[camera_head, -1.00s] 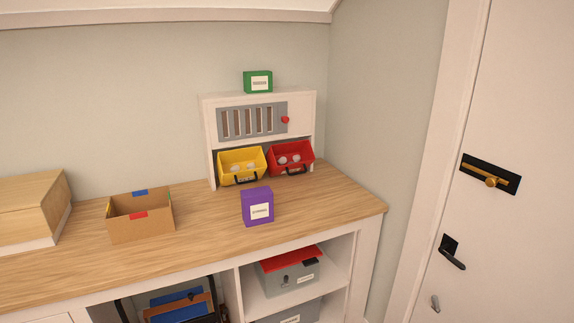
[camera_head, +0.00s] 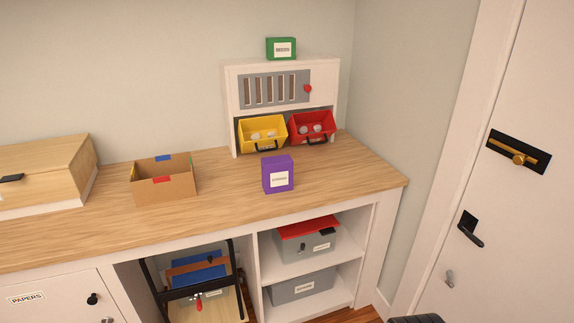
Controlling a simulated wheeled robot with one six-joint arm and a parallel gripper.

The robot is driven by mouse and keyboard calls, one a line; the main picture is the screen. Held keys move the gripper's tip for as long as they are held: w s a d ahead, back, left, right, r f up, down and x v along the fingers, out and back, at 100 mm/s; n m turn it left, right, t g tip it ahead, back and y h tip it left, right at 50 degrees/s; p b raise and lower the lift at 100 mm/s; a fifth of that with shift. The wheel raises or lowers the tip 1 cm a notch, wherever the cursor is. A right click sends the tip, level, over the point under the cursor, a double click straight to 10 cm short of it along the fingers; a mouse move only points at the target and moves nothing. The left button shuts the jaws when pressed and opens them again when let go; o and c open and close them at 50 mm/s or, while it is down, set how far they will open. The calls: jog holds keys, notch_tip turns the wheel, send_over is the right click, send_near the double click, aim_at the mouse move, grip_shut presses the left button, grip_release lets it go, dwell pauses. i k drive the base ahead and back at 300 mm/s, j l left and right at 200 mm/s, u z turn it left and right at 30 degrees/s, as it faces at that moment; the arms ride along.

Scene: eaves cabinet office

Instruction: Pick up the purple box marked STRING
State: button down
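The purple box (camera_head: 278,174) stands upright on the wooden counter, near its front edge and in front of the white shelf unit. A white label faces the camera; its print is too small to read with certainty. Nothing touches the box. A black ribbed part (camera_head: 417,319) shows at the bottom edge of the head view, right of the middle. It may be part of my arm, but my gripper's fingers are not in view.
The wooden counter (camera_head: 225,205) is clear around the box. An open cardboard box (camera_head: 165,187) stands to the left. Yellow (camera_head: 263,136) and red (camera_head: 312,127) bins sit behind, in the white shelf unit (camera_head: 232,105), with a green box (camera_head: 281,48) on top. A door (camera_head: 500,220) is at right.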

aim_at(277, 171)
jog(key=i+l, duration=0.15)
jog(key=i, duration=0.3)
jog(key=i+l+u, duration=0.1)
jog(key=i, duration=0.35)
jog(key=i+l, duration=0.25)
jog(key=i, duration=0.2)
jog(key=i+l+u, duration=0.15)
jog(key=i, duration=0.3)
